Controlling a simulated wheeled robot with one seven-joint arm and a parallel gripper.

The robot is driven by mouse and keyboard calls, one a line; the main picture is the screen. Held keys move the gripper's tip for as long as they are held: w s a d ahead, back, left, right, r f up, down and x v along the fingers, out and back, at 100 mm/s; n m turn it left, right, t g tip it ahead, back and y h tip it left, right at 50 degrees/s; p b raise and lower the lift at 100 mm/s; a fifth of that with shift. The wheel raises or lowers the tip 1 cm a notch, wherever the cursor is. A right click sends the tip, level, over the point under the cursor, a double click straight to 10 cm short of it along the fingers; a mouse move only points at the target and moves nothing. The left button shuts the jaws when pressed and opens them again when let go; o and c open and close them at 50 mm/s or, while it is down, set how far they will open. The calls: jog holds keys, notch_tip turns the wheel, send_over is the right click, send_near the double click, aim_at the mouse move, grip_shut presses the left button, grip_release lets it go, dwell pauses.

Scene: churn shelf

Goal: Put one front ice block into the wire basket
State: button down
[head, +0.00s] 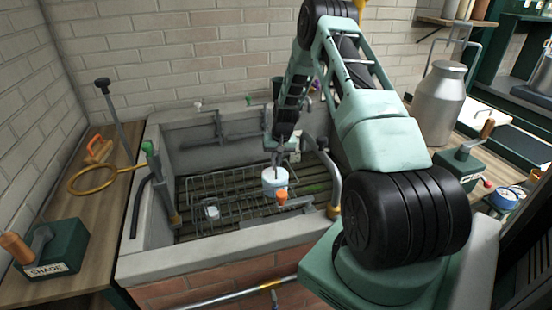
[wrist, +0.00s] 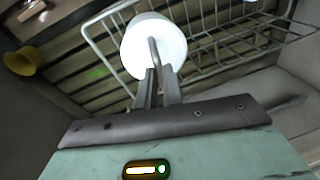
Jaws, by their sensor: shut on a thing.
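My gripper (head: 279,150) is shut on the handle of a white, round-topped ice block (head: 274,178) inside the stone trough. The wrist view shows the white top of this block (wrist: 153,46) with a thin grey handle bar between the fingers. The wire basket (head: 205,185) lies low in the trough. In the wrist view its wire wall (wrist: 225,65) runs behind and right of the block. The block overlaps the basket in both views; I cannot tell whether it touches it. A smaller white piece (head: 211,211) shows low at the front left of the trough.
A curved grey pipe (head: 335,180) rises at the right. A metal churn (head: 438,105) and a green box (head: 50,248) stand on the side counters.

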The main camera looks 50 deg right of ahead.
aim_at(276, 179)
jog(key=shift+f+b, duration=2.85)
jog(key=shift+f, duration=1.75)
jog(key=c, duration=0.9)
grip_release()
jog(key=shift+f, duration=0.1)
jog(key=shift+r+p, duration=3.7)
jog(key=shift+r, duration=2.4)
